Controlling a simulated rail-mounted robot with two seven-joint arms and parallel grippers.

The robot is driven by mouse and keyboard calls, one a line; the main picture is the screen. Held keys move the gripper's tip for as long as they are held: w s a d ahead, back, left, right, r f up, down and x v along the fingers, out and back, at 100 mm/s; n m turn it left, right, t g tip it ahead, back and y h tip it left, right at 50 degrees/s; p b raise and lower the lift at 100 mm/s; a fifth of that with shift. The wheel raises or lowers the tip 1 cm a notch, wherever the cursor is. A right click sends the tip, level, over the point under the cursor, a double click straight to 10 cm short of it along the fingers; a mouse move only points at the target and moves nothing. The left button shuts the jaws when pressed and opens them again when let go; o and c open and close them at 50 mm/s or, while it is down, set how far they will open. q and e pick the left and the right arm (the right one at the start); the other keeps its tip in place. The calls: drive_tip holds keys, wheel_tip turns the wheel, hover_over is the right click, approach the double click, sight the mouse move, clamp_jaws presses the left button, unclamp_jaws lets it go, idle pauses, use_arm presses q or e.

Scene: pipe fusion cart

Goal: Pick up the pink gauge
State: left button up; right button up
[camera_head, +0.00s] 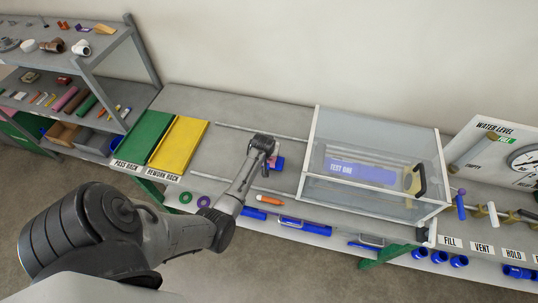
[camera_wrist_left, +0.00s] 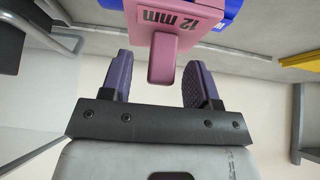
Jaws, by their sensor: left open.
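The pink gauge (camera_wrist_left: 178,22), marked "12 mm", shows at the top of the left wrist view with a narrow tab pointing toward my left gripper (camera_wrist_left: 160,82). The gripper is open, with one purple-padded finger on each side of the tab's line. A blue piece (camera_wrist_left: 228,14) is behind the gauge. In the head view my left gripper (camera_head: 271,150) is over the bench, largely hiding the gauge; a bit of blue and pink shows beside it. My right gripper is not in view.
A clear-lidded test box (camera_head: 320,190) stands right of the gripper. The green pass rack (camera_head: 145,137) and yellow rework rack (camera_head: 180,143) lie to the left. An orange-handled tool (camera_head: 269,200) and purple and green rings (camera_head: 186,197) lie near the front edge.

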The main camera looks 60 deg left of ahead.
use_arm(q)
clamp_jaws()
idle(0.5)
